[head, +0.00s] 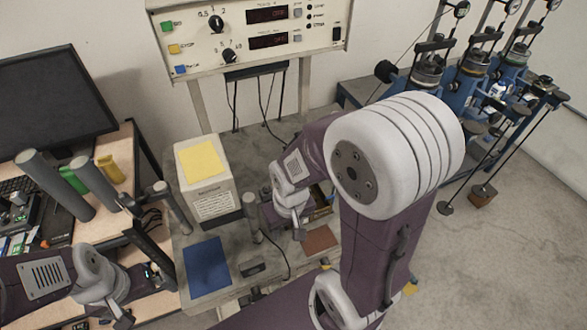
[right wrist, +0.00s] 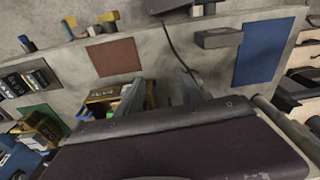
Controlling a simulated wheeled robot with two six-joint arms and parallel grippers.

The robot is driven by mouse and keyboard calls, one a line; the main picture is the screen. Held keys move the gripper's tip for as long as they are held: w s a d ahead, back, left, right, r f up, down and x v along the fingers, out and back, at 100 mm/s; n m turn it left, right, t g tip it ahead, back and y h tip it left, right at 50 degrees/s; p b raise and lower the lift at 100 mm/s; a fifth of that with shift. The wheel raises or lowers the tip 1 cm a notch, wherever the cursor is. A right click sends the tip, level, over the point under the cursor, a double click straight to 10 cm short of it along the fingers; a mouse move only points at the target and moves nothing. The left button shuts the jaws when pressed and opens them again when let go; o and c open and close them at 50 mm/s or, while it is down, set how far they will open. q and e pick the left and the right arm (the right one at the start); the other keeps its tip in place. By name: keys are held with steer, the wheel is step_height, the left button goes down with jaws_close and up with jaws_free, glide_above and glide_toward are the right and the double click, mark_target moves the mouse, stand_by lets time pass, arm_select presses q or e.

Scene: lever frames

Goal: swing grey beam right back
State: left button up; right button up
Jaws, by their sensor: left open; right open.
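A dark grey bar-like block (head: 253,268) lies on the grey bench near a grey upright post (head: 250,215). A similar block (right wrist: 217,38) shows in the right wrist view beside a blue mat. I cannot tell for certain which part is the grey beam. My right gripper (head: 300,230) is low over the bench, partly hidden by my arm. In the right wrist view its fingers (right wrist: 162,92) are apart with no held object visible between them. My left gripper (head: 125,312) is at the lower left, open, away from the bench blocks.
A blue mat (head: 207,267) and a brown mat (head: 320,240) lie on the bench. A white box (head: 212,195) with a yellow top stands behind. Thick grey cylinders (head: 57,185) rise at left near a monitor (head: 50,100). Blue lever frames (head: 470,85) stand at the back right.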

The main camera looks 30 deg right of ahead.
steer(key=w+d+r+m+p, duration=0.2)
steer(key=w+d+r+m, duration=0.1)
steer(key=r+m, duration=0.1)
steer(key=w+d+r+m+p, duration=0.2)
steer(key=w+d+r+m, duration=0.1)
steer(key=m, duration=0.4)
steer(key=w+d+r+m+g+p, duration=0.1)
steer(key=w+d+r+m+p, duration=0.1)
steer(key=r+m, duration=0.4)
steer(key=shift+w+d, duration=0.55)
steer(key=shift+d, duration=0.3)
steer(key=d+m+p, duration=0.2)
steer(key=d, duration=0.3)
step_height(320, 180, down, 9)
steer(key=shift+r+p, duration=0.1)
steer(key=shift+p, duration=0.45)
steer(key=shift+c, duration=0.7)
arm_select(q)
step_height(320, 180, up, 9)
steer(key=shift+d+r, duration=0.15)
steer(key=shift+d, duration=0.2)
arm_select(e)
jaws_close()
